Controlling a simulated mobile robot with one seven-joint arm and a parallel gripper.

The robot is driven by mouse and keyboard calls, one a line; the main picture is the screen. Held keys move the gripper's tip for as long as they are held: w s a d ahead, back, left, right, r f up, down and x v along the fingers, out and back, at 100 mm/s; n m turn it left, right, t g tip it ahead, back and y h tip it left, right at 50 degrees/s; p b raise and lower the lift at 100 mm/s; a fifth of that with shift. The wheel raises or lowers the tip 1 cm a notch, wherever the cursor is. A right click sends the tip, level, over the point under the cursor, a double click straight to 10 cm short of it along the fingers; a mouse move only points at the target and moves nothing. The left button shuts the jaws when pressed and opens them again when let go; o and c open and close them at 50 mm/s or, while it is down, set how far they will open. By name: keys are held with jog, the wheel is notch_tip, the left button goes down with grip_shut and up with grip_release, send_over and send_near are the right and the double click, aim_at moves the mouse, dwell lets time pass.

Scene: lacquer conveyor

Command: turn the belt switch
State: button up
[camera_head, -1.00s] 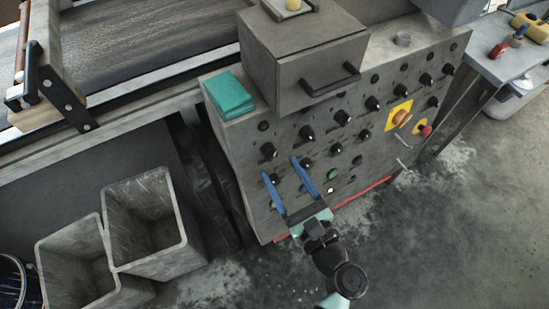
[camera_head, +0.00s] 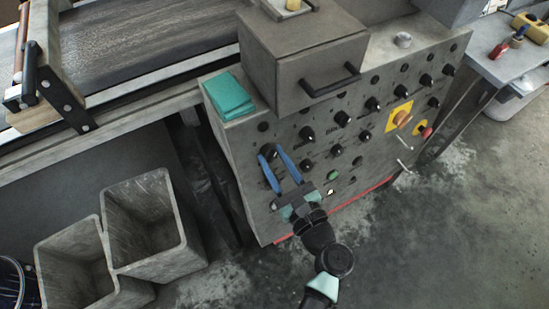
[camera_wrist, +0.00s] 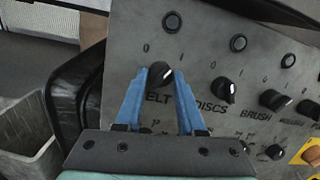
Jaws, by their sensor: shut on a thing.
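The belt switch (camera_wrist: 160,72) is a round black knob with a pale mark, above a partly hidden label reading "ELT", on the grey control panel (camera_wrist: 215,45). "0" and "I" marks show above it. My gripper (camera_wrist: 161,80) has its two blue fingers on either side of this knob and is shut on it. In the head view the blue fingertips of my gripper (camera_head: 270,154) meet at the belt switch (camera_head: 267,149), the upper left knob of the panel, and partly cover it. The exact direction of the pale mark is hard to tell.
The discs knob (camera_wrist: 224,90) and brush knob (camera_wrist: 275,99) sit close to the right. Two grey bins (camera_head: 150,220) stand on the floor at left.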

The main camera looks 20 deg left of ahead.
jog(key=shift+n, duration=0.3)
grip_shut()
jog(key=shift+d+f+n+g+b, duration=0.1)
jog(key=shift+n+g+b, duration=0.2)
jog(key=shift+n+b, duration=0.55)
jog(key=n+y+b, duration=0.1)
jog(key=n, duration=0.3)
jog(key=shift+w+n+g, duration=0.1)
jog(key=shift+n+g, duration=0.15)
jog(key=shift+g, duration=0.05)
jog(key=n+b, duration=0.1)
jog(key=n, duration=0.2)
jog(key=n+g+b, duration=0.1)
jog(key=n, duration=0.2)
jog(key=shift+d+n+g, duration=0.1)
jog(key=shift+n+g, duration=0.2)
jog(key=shift+w+n, duration=0.1)
jog(key=shift+n, duration=0.2)
jog(key=o, duration=1.1)
grip_release()
jog(key=shift+r, duration=0.2)
jog(key=shift+c, duration=0.2)
jog(key=f+p+v, duration=0.1)
jog(key=v, duration=1.2)
jog(key=shift+r, duration=0.45)
